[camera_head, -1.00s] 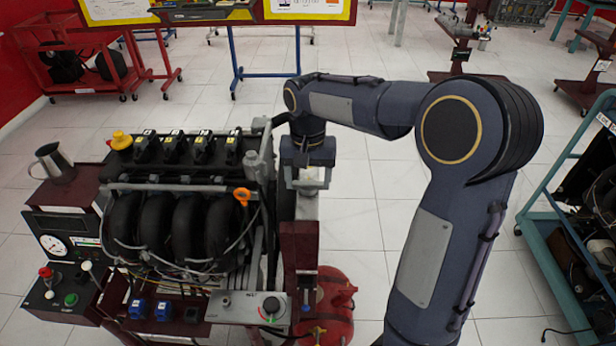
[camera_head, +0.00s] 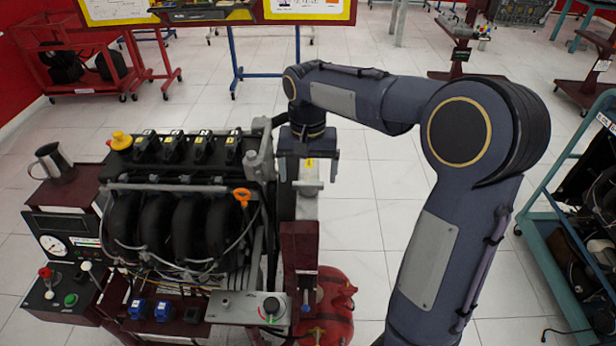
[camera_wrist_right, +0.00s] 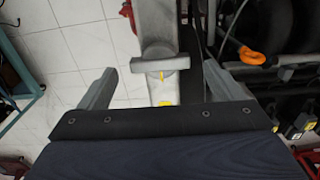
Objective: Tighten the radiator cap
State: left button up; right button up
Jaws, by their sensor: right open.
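The radiator cap (camera_head: 307,187) is a grey cap with a straight crossbar, seated on top of the narrow radiator (camera_head: 306,209) at the right side of the engine stand. In the head view its crossbar runs left to right. My right gripper (camera_head: 308,174) is open above and just behind the cap, with its fingers spread to either side and apart from it. In the right wrist view the cap (camera_wrist_right: 160,64) lies between the two open fingertips (camera_wrist_right: 158,70), with clear gaps on both sides. My left gripper is out of view.
The engine (camera_head: 180,220) with black intake pipes and an orange ring handle (camera_head: 242,196) stands close left of the radiator. A metal jug (camera_head: 53,162) and control panel are at far left. A red tank (camera_head: 328,305) sits below.

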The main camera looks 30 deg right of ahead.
aim_at(308, 183)
notch_tip(308, 183, up, 6)
jog(key=shift+f, duration=0.2)
dwell(0.4)
jog(key=s+a+f+n+t+y, duration=0.2)
jog(key=s+a+f, duration=0.1)
jog(key=s, duration=0.8)
jog(key=s+a+f+n+t+y, duration=0.1)
jog(key=s+a+f+n+t, duration=0.1)
jog(key=s, duration=0.9)
notch_tip(308, 183, down, 2)
jog(key=shift+a+f+n+t+y, duration=0.1)
jog(key=shift+a+n+t+y, duration=0.3)
jog(key=shift+a+t, duration=0.6)
jog(key=shift+s+a, duration=0.1)
jog(key=shift+a, duration=0.05)
jog(key=shift+c, duration=0.5)
